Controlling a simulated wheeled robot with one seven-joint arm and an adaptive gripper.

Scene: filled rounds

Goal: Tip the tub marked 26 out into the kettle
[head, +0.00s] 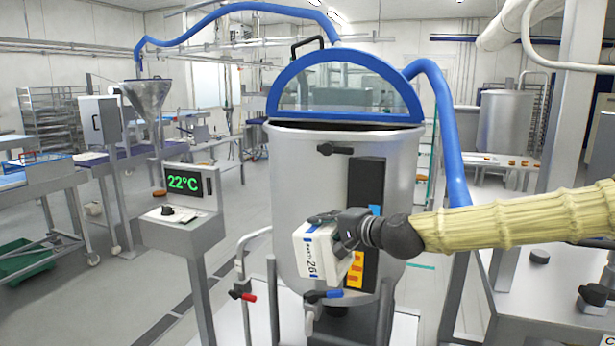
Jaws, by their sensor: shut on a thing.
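The kettle (296,190) is a large steel vessel in the middle of the head view. Its clear lid with a blue rim (345,85) stands raised at the back, and the dark opening shows as a narrow band below it. The tub marked 26 (318,254) is small and white, tilted, with its marked face toward me. My gripper (347,238) is shut on the tub and holds it in front of the kettle's wall, below the rim. The tub's contents are hidden.
A post with a 22°C display (185,182) stands left of the kettle. A valve with a red handle (246,296) is at lower left of the kettle. A blue hose (447,130) runs down on the right. A steel bench (560,285) is at lower right.

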